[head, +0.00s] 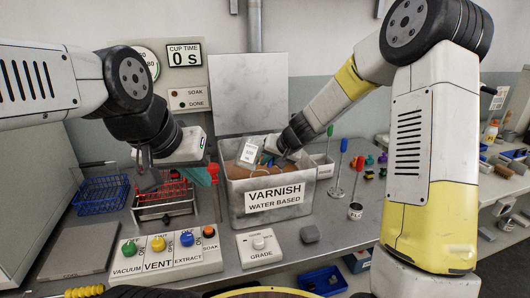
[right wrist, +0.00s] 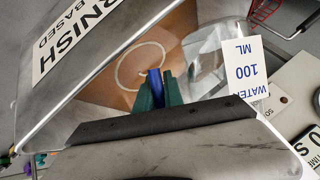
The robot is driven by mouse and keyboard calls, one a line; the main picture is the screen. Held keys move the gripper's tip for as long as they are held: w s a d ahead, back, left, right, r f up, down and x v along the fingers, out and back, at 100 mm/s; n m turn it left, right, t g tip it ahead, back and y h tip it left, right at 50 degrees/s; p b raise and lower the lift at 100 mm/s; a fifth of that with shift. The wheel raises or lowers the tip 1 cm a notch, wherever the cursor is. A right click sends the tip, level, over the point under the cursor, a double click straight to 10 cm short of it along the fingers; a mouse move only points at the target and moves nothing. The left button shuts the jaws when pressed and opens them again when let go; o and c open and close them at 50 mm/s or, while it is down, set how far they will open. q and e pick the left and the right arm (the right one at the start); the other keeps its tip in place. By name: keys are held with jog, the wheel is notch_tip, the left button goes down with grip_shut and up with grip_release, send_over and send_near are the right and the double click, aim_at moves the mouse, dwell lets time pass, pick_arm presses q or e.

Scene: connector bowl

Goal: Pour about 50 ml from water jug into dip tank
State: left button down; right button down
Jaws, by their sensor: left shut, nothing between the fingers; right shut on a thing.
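My right gripper (head: 283,158) is over the tank. Its green fingers (right wrist: 157,88) are shut on a blue part, seemingly the handle of the water jug. The clear jug (right wrist: 205,50) has a white label reading WATER 100 ML and looks tilted above the liquid. I cannot make out a stream or its water level. My left gripper (head: 212,172) is shut and empty, left of the tank.
A red wire rack (head: 165,196) and blue basket (head: 100,195) stand left of the tank. A button box (head: 165,252) and grade dial box (head: 260,248) are in front. The display reads 0 s.

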jog(key=shift+a+f+g, duration=0.1)
jog(key=shift+f+g, duration=0.3)
jog(key=shift+s+a+f+m+g+y+p, duration=0.15)
jog(key=shift+s+m+g+y+p, duration=0.3)
jog(key=shift+m+g+y, duration=0.35)
jog(key=shift+s+g+p, duration=0.15)
jog(key=shift+g+p, duration=0.25)
jog(key=shift+a+f+p, duration=0.1)
jog(key=shift+f+p, duration=0.1)
jog(key=shift+p, duration=0.2)
jog(key=shift+s+a+r+g+y+p, duration=0.15)
jog(key=shift+s+r+g+y+p, duration=0.15)
jog(key=shift+g+p, duration=0.35)
jog(key=shift+s+d+m+p, duration=0.1)
jog(key=shift+d+m+p, duration=0.2)
jog(key=shift+p, duration=0.2)
jog(key=shift+s+d+p, duration=0.1)
jog(key=shift+p, duration=0.2)
